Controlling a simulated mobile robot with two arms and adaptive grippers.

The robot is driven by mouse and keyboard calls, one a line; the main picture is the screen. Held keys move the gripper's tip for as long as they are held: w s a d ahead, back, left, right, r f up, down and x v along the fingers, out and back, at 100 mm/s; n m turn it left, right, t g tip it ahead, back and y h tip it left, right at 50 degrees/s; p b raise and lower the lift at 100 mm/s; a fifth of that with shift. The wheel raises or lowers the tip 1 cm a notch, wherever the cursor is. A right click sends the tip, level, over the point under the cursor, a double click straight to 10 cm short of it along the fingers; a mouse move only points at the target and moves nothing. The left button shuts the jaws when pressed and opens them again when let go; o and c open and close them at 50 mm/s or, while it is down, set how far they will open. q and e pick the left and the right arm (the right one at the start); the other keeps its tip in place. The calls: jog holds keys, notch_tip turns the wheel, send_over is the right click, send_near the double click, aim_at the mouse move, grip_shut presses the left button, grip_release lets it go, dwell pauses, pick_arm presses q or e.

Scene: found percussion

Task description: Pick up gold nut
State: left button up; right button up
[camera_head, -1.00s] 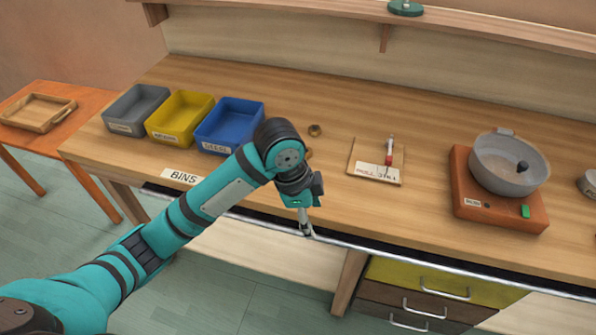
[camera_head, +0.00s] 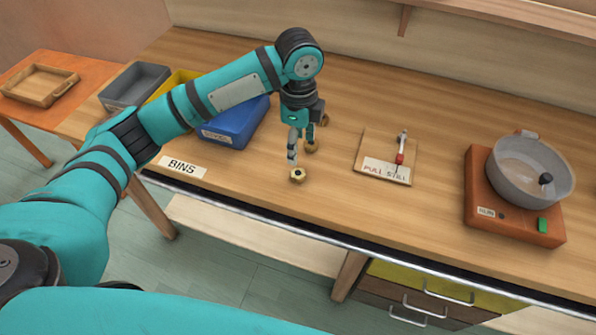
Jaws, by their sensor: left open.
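A gold nut (camera_head: 297,175) with a dark hole lies on the workbench near its front edge. Two browner, brass-coloured nuts lie behind it, one by a fingertip (camera_head: 311,148) and one farther back (camera_head: 324,120). My left gripper (camera_head: 301,152) points down over the bench, open and empty, its fingers just behind the gold nut. One fingertip is close above the gold nut and the other close to the middle nut; I cannot tell whether either touches. My right gripper is not in view.
Grey (camera_head: 134,87), yellow (camera_head: 170,87) and blue (camera_head: 233,125) bins stand at the left, partly behind my arm. A "PULL STILL" board (camera_head: 375,150) with a red-handled lever and an orange base (camera_head: 500,212) with a grey bowl (camera_head: 530,172) stand right.

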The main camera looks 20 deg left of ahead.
pick_arm(q)
send_over(298, 173)
notch_tip(298, 173, down, 5)
jog(key=shift+d+r+p, duration=0.1)
jog(key=shift+d+p, duration=0.05)
jog(key=shift+p, duration=0.15)
jog(key=shift+f, duration=0.45)
notch_tip(298, 173, down, 5)
jog(key=shift+p, duration=0.8)
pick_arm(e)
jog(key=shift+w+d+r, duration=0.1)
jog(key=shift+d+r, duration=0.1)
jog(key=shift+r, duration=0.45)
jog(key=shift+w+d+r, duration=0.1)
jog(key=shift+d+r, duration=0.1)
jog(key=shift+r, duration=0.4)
pick_arm(q)
jog(key=shift+c, duration=0.2)
jog(key=c, duration=1.1)
grip_shut()
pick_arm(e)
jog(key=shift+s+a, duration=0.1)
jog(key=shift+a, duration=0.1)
pick_arm(q)
jog(key=shift+r, duration=0.1)
